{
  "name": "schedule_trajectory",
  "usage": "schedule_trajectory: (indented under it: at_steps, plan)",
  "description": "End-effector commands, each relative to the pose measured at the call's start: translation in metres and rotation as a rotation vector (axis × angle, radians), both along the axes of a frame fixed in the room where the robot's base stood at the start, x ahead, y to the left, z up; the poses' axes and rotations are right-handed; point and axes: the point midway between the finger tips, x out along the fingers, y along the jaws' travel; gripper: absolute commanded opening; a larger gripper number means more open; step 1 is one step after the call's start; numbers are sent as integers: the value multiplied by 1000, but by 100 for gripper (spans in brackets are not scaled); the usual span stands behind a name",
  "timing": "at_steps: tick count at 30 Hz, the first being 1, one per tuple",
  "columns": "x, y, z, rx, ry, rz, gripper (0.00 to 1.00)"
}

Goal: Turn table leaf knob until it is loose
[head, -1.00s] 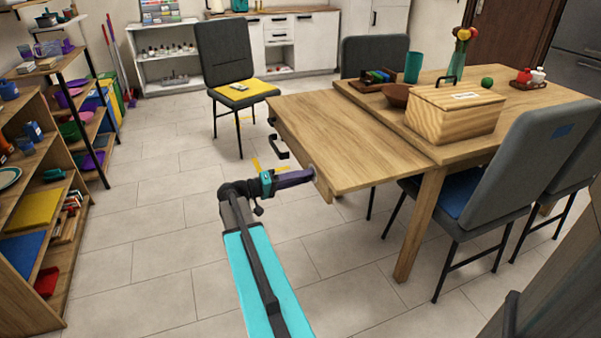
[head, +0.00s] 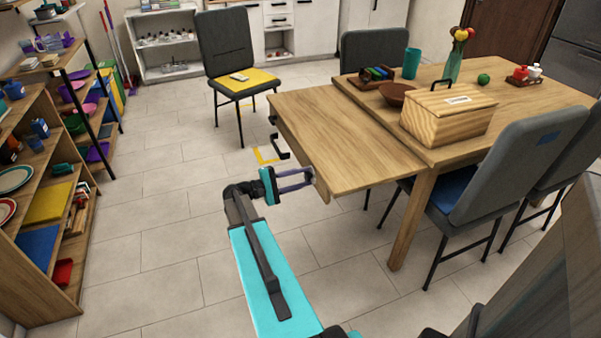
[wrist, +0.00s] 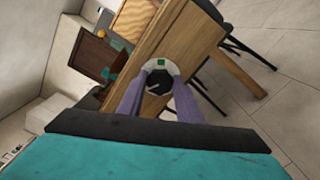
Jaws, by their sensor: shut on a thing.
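The table leaf (head: 345,145) extends from the near left end of the wooden table. In the wrist view its knob (wrist: 158,82) is round and black with a light pointer line, on a pale plate (wrist: 160,64) with a small green mark at its edge. My gripper (head: 309,178) reaches the leaf's near left corner in the head view. In the wrist view its purple fingers (wrist: 158,84) are on both sides of the knob and shut on it. The knob's sides are partly hidden by the fingers.
A black handle (head: 281,148) sticks out from the leaf's edge. A grey chair (head: 228,55) with a yellow seat stands behind, and another (head: 510,165) at right. A wooden box (head: 447,118) is on the table. Shelves (head: 48,170) stand at left; the floor between is open.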

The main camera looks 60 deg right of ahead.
Motion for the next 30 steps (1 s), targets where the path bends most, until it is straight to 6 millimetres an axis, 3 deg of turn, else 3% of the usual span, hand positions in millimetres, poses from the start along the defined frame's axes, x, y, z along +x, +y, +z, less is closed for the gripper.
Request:
schedule_trajectory:
  at_steps: [1,30]
  plan:
    - [4,-2,7,24,37,9,10]
    - [6,-3,8,566,775,9,10]
